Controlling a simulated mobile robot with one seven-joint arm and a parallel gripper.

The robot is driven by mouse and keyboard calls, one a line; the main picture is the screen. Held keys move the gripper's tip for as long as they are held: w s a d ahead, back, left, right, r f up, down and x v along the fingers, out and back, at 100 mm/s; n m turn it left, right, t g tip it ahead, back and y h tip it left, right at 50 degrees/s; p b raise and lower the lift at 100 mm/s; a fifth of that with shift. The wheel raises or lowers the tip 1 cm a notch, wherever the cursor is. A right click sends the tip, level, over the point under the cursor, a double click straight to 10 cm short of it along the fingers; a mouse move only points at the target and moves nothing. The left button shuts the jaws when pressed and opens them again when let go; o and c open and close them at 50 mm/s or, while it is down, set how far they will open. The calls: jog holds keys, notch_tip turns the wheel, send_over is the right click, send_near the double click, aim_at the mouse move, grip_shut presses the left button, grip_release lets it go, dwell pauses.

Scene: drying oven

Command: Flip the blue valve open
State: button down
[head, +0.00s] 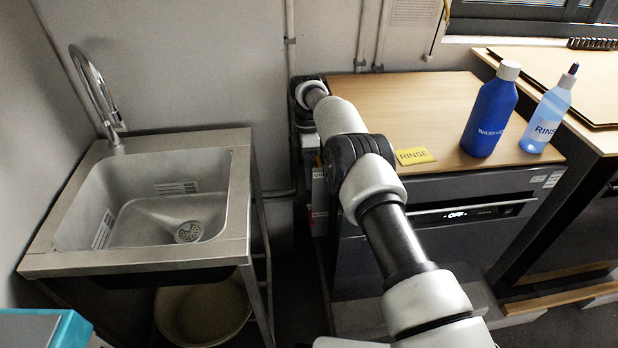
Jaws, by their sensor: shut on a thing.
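My arm reaches from the lower right to the gap between the sink and the drying oven. My gripper (302,112) is at its far end, by the back wall and the oven's left rear corner. Only its dark body shows, small and partly covered by my own arm. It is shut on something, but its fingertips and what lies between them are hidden. I cannot make out the blue valve in this view.
A steel sink (62,262) stands left. The drying oven (470,235) stands right, its display reading OFF. A yellow RINSE card (414,156), a blue wash bottle (490,110) and a clear RINSE bottle (549,112) are on its wooden top. Pipes (290,50) run down the wall.

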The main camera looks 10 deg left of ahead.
jog(key=c, duration=1.9)
grip_release()
jog(key=shift+o, duration=0.2)
notch_tip(320, 180, up, 10)
jog(key=p, duration=0.3)
jog(key=shift+r, duration=0.1)
